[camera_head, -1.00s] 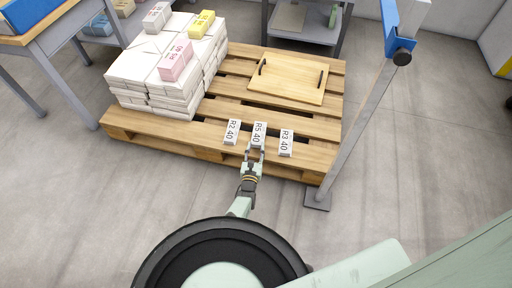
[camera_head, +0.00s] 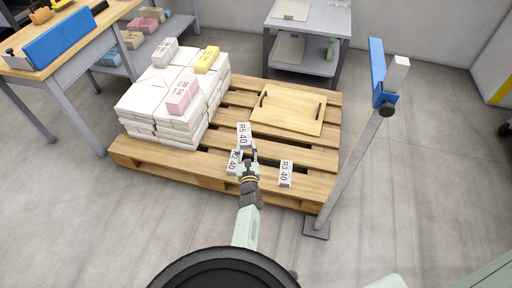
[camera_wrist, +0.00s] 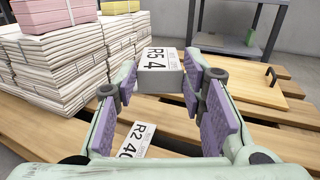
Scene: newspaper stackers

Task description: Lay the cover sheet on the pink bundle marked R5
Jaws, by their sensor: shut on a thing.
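The pink bundle (camera_head: 183,97) lies on the front right part of a stack of white paper bundles (camera_head: 150,105). Its printed label is too small to read surely; it also shows in the wrist view (camera_wrist: 52,14). My gripper (camera_head: 246,158) is shut on a white block marked R5 40 (camera_head: 243,134), held up above the pallet. In the wrist view that block (camera_wrist: 160,72) sits between the finger pads, its label partly cut by a finger. A white block marked R2 40 (camera_head: 233,164) lies on the pallet, partly behind my gripper; another marked R3 40 (camera_head: 285,174) lies to the right.
The wooden pallet (camera_head: 215,172) carries the stack and a wooden board (camera_head: 288,109) with dark handles. Yellow (camera_head: 207,60) and white (camera_head: 164,50) bundles also lie on the stack. A post (camera_head: 345,175) with a blue head stands at the right. A workbench (camera_head: 75,45) stands left.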

